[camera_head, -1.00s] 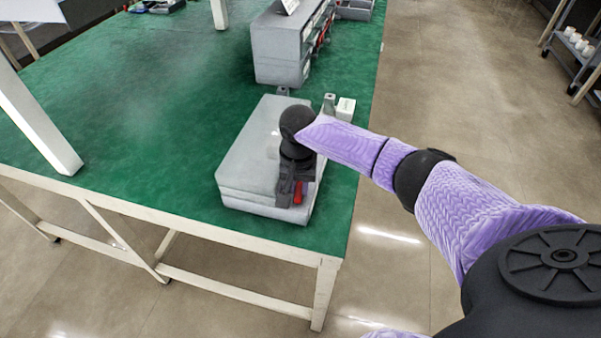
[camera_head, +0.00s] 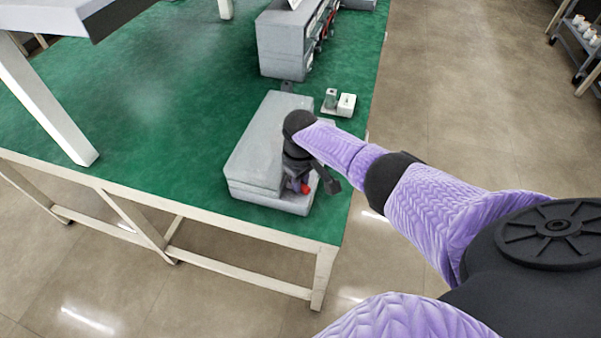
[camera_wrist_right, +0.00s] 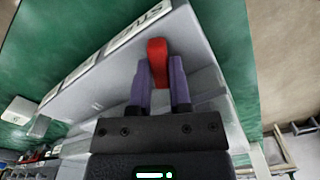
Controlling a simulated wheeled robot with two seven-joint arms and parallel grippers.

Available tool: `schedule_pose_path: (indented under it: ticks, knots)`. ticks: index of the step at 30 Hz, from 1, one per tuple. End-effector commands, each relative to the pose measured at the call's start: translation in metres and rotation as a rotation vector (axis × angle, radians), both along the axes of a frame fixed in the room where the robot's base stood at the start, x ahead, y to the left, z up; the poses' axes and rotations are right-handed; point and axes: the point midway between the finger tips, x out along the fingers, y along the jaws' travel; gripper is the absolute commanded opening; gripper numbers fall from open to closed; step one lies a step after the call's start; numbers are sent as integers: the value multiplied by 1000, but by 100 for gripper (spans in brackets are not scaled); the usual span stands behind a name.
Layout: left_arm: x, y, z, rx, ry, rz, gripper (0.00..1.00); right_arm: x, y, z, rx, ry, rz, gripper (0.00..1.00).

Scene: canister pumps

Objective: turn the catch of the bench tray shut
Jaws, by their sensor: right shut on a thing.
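The bench tray (camera_head: 262,150) is a grey lidded box near the front right corner of the green bench, and its lid looks closed. Its catch is a red lever (camera_wrist_right: 157,58), and a bit of the red (camera_head: 304,188) shows in the head view. My right gripper (camera_wrist_right: 160,80) is shut on the red catch, its two purple fingers on either side of it. In the head view my right gripper (camera_head: 305,180) is at the tray's right side and hides part of it. My left gripper is not in view.
The green bench top (camera_head: 180,120) is clear left of the tray. Small blocks (camera_head: 347,104) stand behind the tray, and a larger grey unit (camera_head: 283,45) stands further back. A white post (camera_head: 50,110) rises at left. The bench edge is close on the right.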

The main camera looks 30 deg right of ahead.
Motion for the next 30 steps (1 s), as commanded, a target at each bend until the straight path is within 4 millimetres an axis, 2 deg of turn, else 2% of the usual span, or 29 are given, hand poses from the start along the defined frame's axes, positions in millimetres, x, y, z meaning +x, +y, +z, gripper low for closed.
schedule_pose_path:
  ticks: [15, 30]
  knots:
    - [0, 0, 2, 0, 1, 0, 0, 1, 0, 1, 1, -2, 379, 0]
    - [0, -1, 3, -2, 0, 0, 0, 1, 0, 1, 1, -4, 489, 0]
